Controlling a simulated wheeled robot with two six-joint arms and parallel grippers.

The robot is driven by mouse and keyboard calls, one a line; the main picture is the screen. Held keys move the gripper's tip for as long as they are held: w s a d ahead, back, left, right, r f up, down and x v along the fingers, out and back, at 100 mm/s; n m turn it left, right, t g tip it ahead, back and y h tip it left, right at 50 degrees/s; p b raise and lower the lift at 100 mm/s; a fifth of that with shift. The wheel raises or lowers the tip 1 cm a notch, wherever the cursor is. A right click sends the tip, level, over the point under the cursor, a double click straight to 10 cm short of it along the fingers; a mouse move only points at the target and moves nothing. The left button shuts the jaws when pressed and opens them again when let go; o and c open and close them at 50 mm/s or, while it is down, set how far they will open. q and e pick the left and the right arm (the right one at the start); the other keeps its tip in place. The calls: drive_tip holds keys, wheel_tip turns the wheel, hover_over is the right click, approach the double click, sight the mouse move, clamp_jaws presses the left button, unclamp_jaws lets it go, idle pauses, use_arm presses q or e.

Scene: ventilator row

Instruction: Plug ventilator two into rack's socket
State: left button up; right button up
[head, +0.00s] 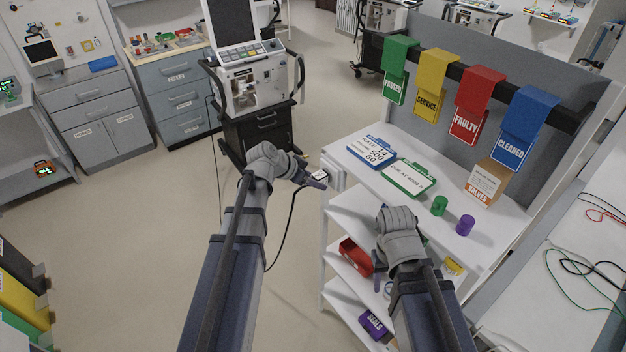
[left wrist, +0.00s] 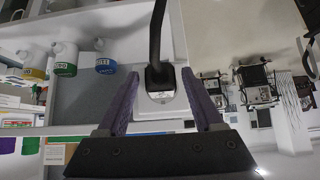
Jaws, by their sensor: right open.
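My left gripper (head: 312,182) is at the left edge of the white rack (head: 334,205). A black plug (head: 321,174) with a pale label on top sits between its purple fingers; the plug also shows in the left wrist view (left wrist: 159,78). A black cable (head: 287,232) hangs from it in a loop behind my left arm. The ventilator (head: 252,88) on the dark cart behind has a cable down its left side. The rack's socket is not clearly visible; a pale panel (left wrist: 180,108) lies behind the plug. My right gripper (head: 378,275) is open in front of the rack's shelves, partly hidden by its wrist.
The rack top holds a blue card (head: 372,152), a green card (head: 409,178), a green cylinder (head: 439,205), a purple cylinder (head: 465,225) and a valves box (head: 488,182). Coloured tags hang from a dark rail above. A red bin (head: 355,257) is on a shelf. Floor is free at left.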

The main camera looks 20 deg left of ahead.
use_arm(q)
drive_tip(key=shift+o, duration=0.5)
drive_tip(key=p+v, duration=0.5)
drive_tip(key=v, duration=0.2)
drive_tip(key=shift+s+a+r+p, duration=0.2)
drive_tip(key=shift+r+p, duration=0.1)
drive_tip(key=shift+p, duration=0.05)
drive_tip(key=shift+d, duration=0.1)
